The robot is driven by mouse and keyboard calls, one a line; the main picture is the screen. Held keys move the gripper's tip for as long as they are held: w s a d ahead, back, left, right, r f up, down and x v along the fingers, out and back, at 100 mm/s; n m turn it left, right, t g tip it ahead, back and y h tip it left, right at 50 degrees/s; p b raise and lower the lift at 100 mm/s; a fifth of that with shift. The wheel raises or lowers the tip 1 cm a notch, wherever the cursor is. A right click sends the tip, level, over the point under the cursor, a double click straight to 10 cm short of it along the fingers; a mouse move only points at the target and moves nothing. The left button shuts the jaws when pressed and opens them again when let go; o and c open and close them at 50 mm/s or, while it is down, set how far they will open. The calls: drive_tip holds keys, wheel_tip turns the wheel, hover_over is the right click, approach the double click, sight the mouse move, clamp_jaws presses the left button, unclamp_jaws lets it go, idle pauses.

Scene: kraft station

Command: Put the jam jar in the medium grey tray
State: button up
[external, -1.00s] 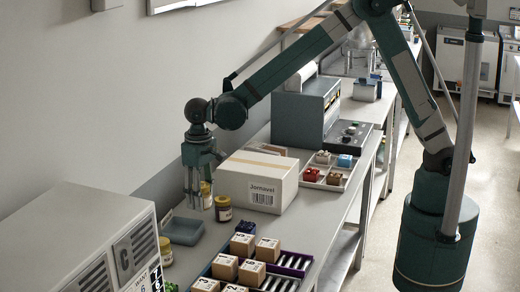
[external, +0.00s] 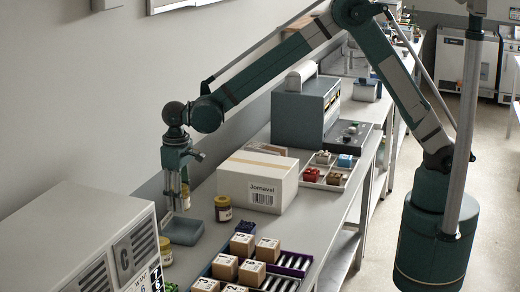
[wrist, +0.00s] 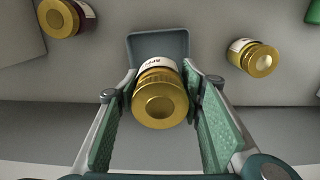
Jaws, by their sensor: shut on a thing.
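My gripper (external: 176,203) is shut on the jam jar (wrist: 160,92), a jar with a gold lid and a pale label. In the wrist view the jar sits upright between the two green finger pads. In the external view only a small part of the jar shows at the fingers. The grey tray (external: 182,231) is shallow and looks empty; it lies on the bench just below the gripper in the external view. It also shows behind the held jar in the wrist view (wrist: 158,44), partly hidden by it. The exact height of the jar over the tray is hard to tell.
Another gold-lidded jar (external: 223,208) stands right of the tray, and one more (external: 165,251) stands near the grey machine (external: 75,240). A cardboard box (external: 258,182) stands behind on the right. Several numbered wooden blocks (external: 268,250) stand at the front.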

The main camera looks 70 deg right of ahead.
drive_tip(key=shift+f, duration=3.1)
drive_tip(key=shift+f, duration=1.85)
drive_tip(key=shift+f, duration=0.25)
drive_tip(key=o, duration=0.9)
drive_tip(key=shift+r, duration=0.1)
drive_tip(key=shift+r, duration=0.1)
wheel_tip(320, 180, up, 12)
drive_tip(key=shift+r, duration=0.1)
